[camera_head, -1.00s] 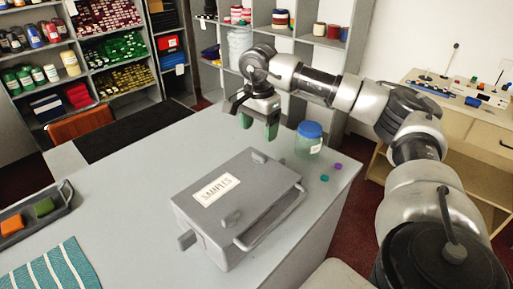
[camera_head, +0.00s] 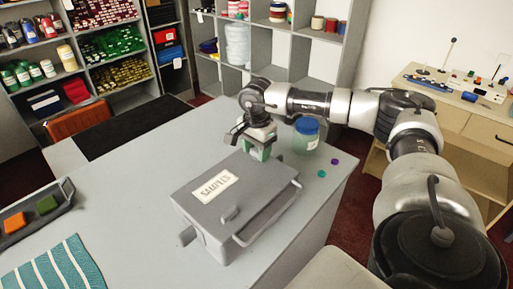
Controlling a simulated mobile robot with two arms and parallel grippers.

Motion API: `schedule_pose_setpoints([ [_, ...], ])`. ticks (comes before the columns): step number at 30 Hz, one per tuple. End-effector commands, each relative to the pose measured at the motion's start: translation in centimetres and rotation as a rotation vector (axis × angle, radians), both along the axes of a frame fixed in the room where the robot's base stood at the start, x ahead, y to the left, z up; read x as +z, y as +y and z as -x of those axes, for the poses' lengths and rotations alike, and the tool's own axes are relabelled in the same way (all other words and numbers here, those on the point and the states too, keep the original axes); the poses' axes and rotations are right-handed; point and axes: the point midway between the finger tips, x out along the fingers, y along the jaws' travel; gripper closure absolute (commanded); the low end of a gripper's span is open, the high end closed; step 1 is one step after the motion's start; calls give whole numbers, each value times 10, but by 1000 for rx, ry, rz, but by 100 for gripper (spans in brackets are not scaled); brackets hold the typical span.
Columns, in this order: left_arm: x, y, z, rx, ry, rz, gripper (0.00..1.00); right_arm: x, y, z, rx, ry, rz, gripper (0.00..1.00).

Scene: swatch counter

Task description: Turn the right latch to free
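A grey case (camera_head: 205,228) with a white "SAMPLES" label (camera_head: 216,187) lies on the counter, with its lid down and a carrying handle (camera_head: 268,222) on its near right side. A latch (camera_head: 187,236) sticks out at its left end. My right gripper (camera_head: 258,156) points down at the case's far right end, with its green fingers at the edge of the lid. It covers the spot where the right latch is, so I cannot see that latch or whether the fingers touch it. The finger gap is too small to read. My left gripper is not in view.
A jar with a blue lid (camera_head: 306,126) stands close right of my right gripper. Two small discs, purple (camera_head: 334,161) and teal (camera_head: 321,174), lie near the counter's right edge. A dark tray (camera_head: 66,196) and striped cloth (camera_head: 58,269) are on the left. The counter (camera_head: 130,195) between is clear.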

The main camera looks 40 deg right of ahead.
Motion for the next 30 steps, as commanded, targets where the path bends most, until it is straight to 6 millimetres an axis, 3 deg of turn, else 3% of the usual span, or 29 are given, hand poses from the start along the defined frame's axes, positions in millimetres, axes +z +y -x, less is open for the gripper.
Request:
schedule_pose_setpoints([
  [1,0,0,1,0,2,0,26,0,0,0,0,0,0,58],
  [5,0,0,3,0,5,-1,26,0,0,0,0,0,0,77],
  [17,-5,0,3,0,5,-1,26,0,0,0,-83,-2,0,77],
  [30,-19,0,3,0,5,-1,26,-1,0,0,-451,-2,-1,77],
])
